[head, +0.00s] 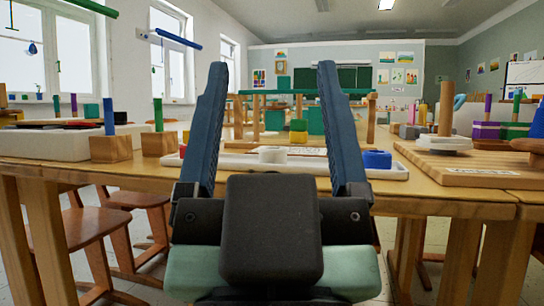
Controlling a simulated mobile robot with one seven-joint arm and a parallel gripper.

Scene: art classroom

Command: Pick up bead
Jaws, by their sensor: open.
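My gripper (272,68) is open and empty, its two blue fingers pointing forward over the table edge. A blue round piece (377,160) sits at the tray's right end, to the right of the right finger. A yellow piece (298,126) stands farther back, between the fingers in the picture. I cannot tell which of these is the task's bead. The gripper's body and fingers hide part of the tray's front and left side.
The wooden table (450,204) spans the view. Wooden blocks with a blue peg (109,118) and a green peg (158,116) stand at left. A wooden board (470,167) with a pegged white ring stack (444,145) is at right. Chairs (75,236) stand under the table.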

